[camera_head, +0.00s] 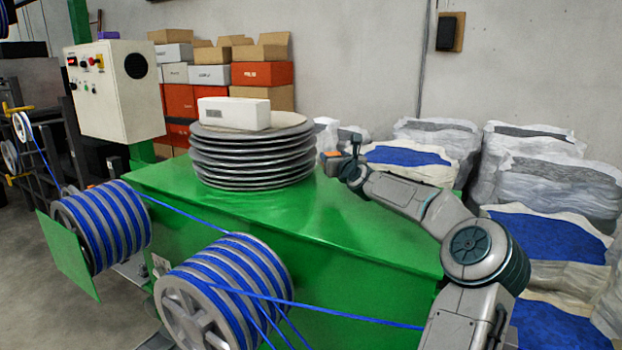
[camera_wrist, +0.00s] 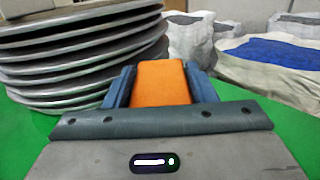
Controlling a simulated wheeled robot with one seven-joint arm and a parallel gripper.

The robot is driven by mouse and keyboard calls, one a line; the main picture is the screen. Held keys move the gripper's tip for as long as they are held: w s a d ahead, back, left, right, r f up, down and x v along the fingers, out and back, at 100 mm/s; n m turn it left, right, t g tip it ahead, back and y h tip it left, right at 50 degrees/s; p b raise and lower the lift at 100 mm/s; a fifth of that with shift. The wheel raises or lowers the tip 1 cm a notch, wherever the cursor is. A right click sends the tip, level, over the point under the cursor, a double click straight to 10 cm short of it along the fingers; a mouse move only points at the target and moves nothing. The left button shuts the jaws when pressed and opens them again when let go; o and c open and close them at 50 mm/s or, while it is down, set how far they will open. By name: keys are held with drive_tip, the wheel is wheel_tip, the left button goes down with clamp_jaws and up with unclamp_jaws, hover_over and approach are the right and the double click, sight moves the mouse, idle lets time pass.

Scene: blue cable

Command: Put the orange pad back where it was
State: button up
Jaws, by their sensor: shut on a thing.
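My gripper (camera_wrist: 160,85) is shut on the orange pad (camera_wrist: 162,80), which sits between its two blue-grey fingers in the wrist view. In the head view the orange pad (camera_head: 331,154) shows as a small orange patch at the end of my arm. It is above the right part of the green machine top (camera_head: 330,215), to the right of the plate stack (camera_head: 250,160). I cannot tell whether the pad touches the green surface.
A white box (camera_head: 234,113) lies on top of the plate stack. Blue cable (camera_head: 345,317) runs from the spools (camera_head: 225,290) in front. White sacks (camera_head: 555,185) stand at the right, and a control box (camera_head: 110,90) at the left. The green top's front part is clear.

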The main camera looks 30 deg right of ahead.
drive_tip(key=w+a+f, duration=0.1)
drive_tip(key=a, duration=0.1)
drive_tip(key=w+a+f+p, duration=0.1)
drive_tip(key=w+a+f, duration=0.1)
drive_tip(key=shift+w, duration=0.2)
drive_tip(key=shift+f+p, duration=0.55)
drive_tip(key=shift+f, duration=1.5)
drive_tip(key=shift+f, duration=0.1)
drive_tip(key=o, duration=1)
drive_tip(key=shift+o, duration=0.2)
